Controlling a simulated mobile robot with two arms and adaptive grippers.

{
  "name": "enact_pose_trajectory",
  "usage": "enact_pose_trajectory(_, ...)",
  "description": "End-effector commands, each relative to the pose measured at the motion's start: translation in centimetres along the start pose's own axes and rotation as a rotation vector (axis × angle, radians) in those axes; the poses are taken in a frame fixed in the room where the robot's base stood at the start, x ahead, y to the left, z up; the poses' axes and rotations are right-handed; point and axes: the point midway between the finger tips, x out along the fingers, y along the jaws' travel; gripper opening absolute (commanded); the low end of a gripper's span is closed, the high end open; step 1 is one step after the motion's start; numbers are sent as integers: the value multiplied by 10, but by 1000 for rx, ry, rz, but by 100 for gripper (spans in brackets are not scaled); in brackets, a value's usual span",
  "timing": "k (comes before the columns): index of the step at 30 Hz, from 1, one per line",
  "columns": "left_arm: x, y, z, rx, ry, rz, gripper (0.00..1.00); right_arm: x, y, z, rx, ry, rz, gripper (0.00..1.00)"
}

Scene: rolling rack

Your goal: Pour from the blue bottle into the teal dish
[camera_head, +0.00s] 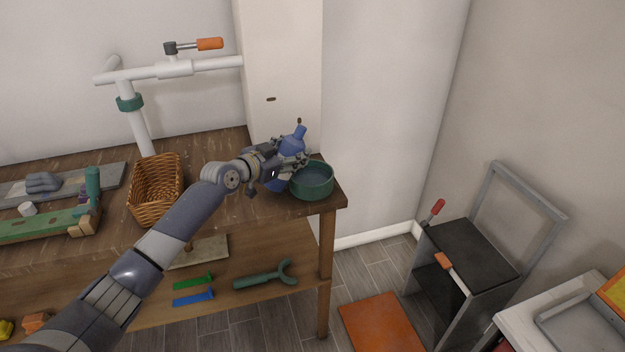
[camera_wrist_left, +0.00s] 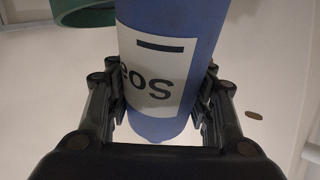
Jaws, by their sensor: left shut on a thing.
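The blue bottle (camera_head: 293,143) is held in my left gripper (camera_head: 290,163), near the right end of the wooden table. In the left wrist view the bottle (camera_wrist_left: 170,70) fills the middle, with a pale label between the fingers (camera_wrist_left: 160,105). In the head view its narrow neck points up and slightly right, so it looks near upright with a small lean. The teal dish (camera_head: 312,183) stands on the table's right corner, just right of and in front of the bottle. Part of the dish rim (camera_wrist_left: 85,12) shows at the top left of the wrist view. My right gripper is out of view.
A wicker basket (camera_head: 156,190) stands on the table left of my arm. A white pipe with an orange-handled valve (camera_head: 208,44) is behind. A white column (camera_head: 282,70) rises behind the bottle. A grey rolling rack (camera_head: 470,250) stands on the floor at right.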

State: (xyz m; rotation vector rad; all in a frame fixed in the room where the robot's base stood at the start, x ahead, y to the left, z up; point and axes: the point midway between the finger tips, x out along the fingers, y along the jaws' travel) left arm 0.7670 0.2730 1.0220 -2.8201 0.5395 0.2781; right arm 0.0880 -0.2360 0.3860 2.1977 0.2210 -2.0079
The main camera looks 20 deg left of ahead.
Motion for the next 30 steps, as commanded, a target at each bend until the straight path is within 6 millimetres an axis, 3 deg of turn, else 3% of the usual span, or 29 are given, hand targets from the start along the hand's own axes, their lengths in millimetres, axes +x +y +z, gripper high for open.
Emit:
enact_pose_trajectory(1,-2,-3,-9,1,4,-3,0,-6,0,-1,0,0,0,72)
enact_pose_trajectory(17,-12,-14,-49,2,6,-6,0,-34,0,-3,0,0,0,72)
enact_pose_trajectory(30,-10,-11,-49,-4,18,-7,0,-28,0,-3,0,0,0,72)
